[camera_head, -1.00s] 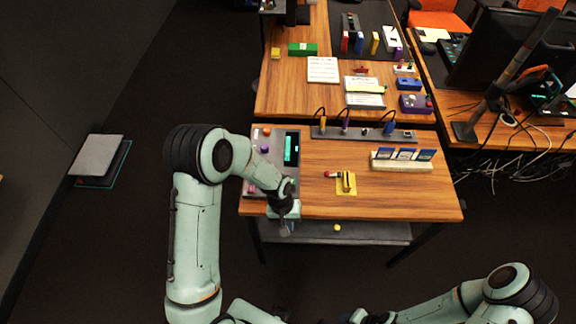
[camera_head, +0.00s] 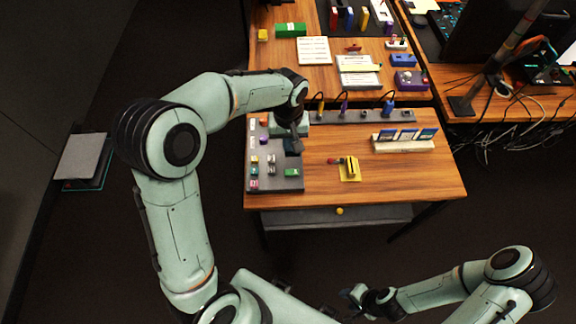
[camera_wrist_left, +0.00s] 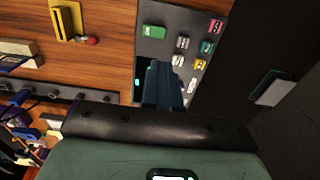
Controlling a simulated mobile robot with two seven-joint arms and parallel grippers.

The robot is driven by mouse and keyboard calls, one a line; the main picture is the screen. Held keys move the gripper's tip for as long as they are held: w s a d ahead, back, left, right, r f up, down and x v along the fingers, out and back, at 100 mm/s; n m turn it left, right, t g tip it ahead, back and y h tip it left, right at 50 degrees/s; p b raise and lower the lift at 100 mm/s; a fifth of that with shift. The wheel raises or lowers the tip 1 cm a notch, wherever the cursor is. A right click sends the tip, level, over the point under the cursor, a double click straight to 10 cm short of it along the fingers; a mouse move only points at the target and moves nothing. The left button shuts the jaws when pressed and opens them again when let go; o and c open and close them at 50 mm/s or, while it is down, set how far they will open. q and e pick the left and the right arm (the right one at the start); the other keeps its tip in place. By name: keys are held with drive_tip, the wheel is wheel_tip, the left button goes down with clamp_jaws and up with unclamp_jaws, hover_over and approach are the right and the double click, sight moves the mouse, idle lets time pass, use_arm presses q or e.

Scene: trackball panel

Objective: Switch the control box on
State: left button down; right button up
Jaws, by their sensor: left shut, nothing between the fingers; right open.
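The control box is a grey panel (camera_head: 277,183) at the left end of the near table. It bears small coloured buttons or switches, including a green one (camera_head: 291,172) and a pink one (camera_head: 254,185). The left wrist view shows the panel (camera_wrist_left: 160,53) with its green block (camera_wrist_left: 153,32) and pink block (camera_wrist_left: 216,25). My left gripper (camera_head: 293,148) is shut and empty over the panel's dark display, hiding most of it. Its fingers (camera_wrist_left: 164,84) also show in the wrist view; contact cannot be told. My right gripper (camera_head: 357,298) is open, low in front of the table.
A yellow holder (camera_head: 350,170) with a red-tipped piece lies right of the panel. A dark strip with cables (camera_head: 365,116) runs along the table's back edge. A pale rack of blue cards (camera_head: 404,145) stands at right. Bare wood lies between them.

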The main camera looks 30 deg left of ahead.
use_arm(q)
drive_tip(key=shift+f, duration=0.1)
approach(288, 173)
wheel_tip(288, 173, down, 5)
drive_tip(key=shift+a+f, duration=0.1)
drive_tip(key=shift+f, duration=0.8)
use_arm(e)
drive_tip(key=shift+s+f, duration=0.15)
drive_tip(key=shift+f, duration=0.05)
use_arm(q)
drive_tip(key=shift+f+b, duration=0.35)
drive_tip(key=shift+b, duration=0.2)
drive_tip(key=shift+s+r, duration=0.1)
drive_tip(key=shift+s, duration=0.05)
use_arm(e)
drive_tip(key=shift+s+f, duration=0.35)
drive_tip(key=shift+f, duration=0.05)
